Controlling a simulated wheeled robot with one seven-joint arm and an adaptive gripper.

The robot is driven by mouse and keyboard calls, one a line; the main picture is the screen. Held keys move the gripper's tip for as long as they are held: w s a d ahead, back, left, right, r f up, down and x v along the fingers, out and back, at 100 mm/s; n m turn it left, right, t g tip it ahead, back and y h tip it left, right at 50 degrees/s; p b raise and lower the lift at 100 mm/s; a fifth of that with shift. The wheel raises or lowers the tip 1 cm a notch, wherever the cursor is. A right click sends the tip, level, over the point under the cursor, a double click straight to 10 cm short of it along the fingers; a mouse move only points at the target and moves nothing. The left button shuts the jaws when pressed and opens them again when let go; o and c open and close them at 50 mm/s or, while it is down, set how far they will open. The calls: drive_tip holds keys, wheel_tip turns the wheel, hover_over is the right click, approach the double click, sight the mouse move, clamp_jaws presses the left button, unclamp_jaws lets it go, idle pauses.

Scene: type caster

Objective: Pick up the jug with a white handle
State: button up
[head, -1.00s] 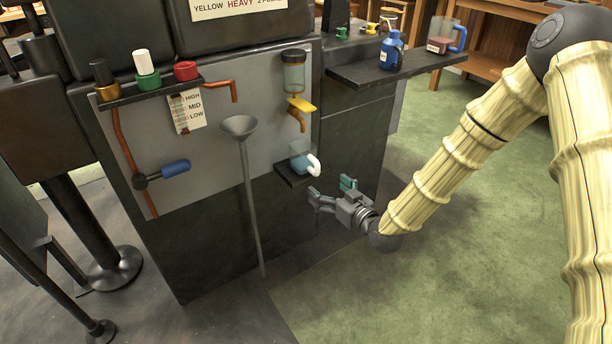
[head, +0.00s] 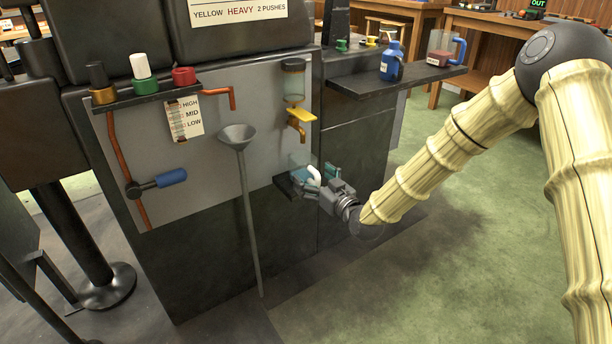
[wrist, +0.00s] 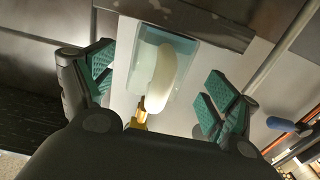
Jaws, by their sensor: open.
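The jug with a white handle (head: 313,176) stands on a small dark shelf on the machine's front, below the yellow tap. In the wrist view the clear, bluish jug (wrist: 182,60) is seen with its white handle (wrist: 160,80) facing me. My gripper (head: 318,180) is at the small shelf, right by the jug, and partly covers it in the head view. In the wrist view my gripper (wrist: 155,90) is open, with green finger pads on either side of the handle and a gap on both sides. I cannot tell whether the fingers reach past the handle.
The small shelf's edge (wrist: 185,20) lies close to the jug. A yellow tap (head: 300,117) hangs above it. A funnel on a pole (head: 238,137) stands to the left. Green floor is clear at right.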

sight(310, 174)
drive_tip(key=x, duration=0.1)
drive_tip(key=b+x, duration=0.1)
drive_tip(key=x, duration=0.1)
drive_tip(key=shift+w+f, duration=0.25)
drive_tip(key=shift+f, duration=0.1)
drive_tip(key=shift+w+a+r, duration=0.15)
drive_tip(key=shift+w+a, duration=0.05)
drive_tip(key=shift+w, duration=0.1)
drive_tip(key=c, duration=1.3)
drive_tip(key=shift+c, duration=0.2)
